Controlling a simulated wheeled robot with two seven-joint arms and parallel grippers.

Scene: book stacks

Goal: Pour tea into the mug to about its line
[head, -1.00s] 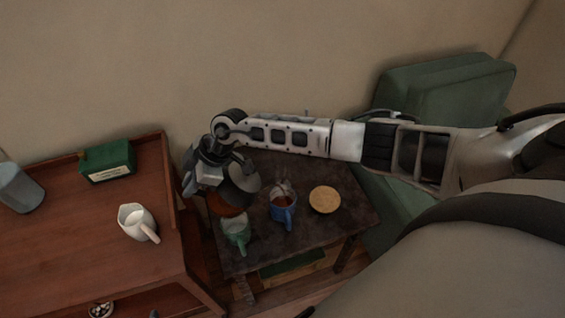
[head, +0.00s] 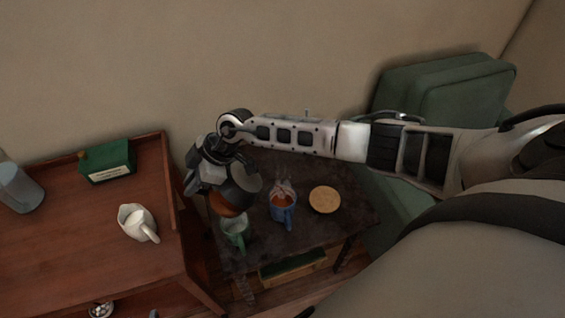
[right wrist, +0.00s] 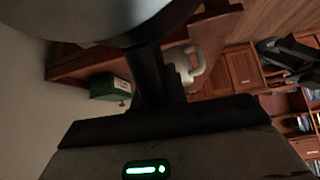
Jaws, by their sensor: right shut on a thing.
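My right gripper (head: 216,167) is shut on a dark, rounded tea pot (head: 242,184). Brown-orange tea shows low in the pot. The pot is held above and just behind a green mug (head: 237,233) and partly covers its top, so the mug's line and its tea level cannot be made out. I cannot see a stream of tea clearly. A blue mug (head: 283,214) stands to the right with brown tea in it. In the right wrist view, part of the pot (right wrist: 85,18) fills the top left. My left gripper is not in view.
The mugs stand on a small dark table (head: 317,239) beside a round tan disc (head: 325,199). At left, a wooden cabinet (head: 60,235) bears a white pitcher (head: 134,222), a green box (head: 107,161) and a grey container (head: 20,188). A green armchair (head: 450,95) stands behind right.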

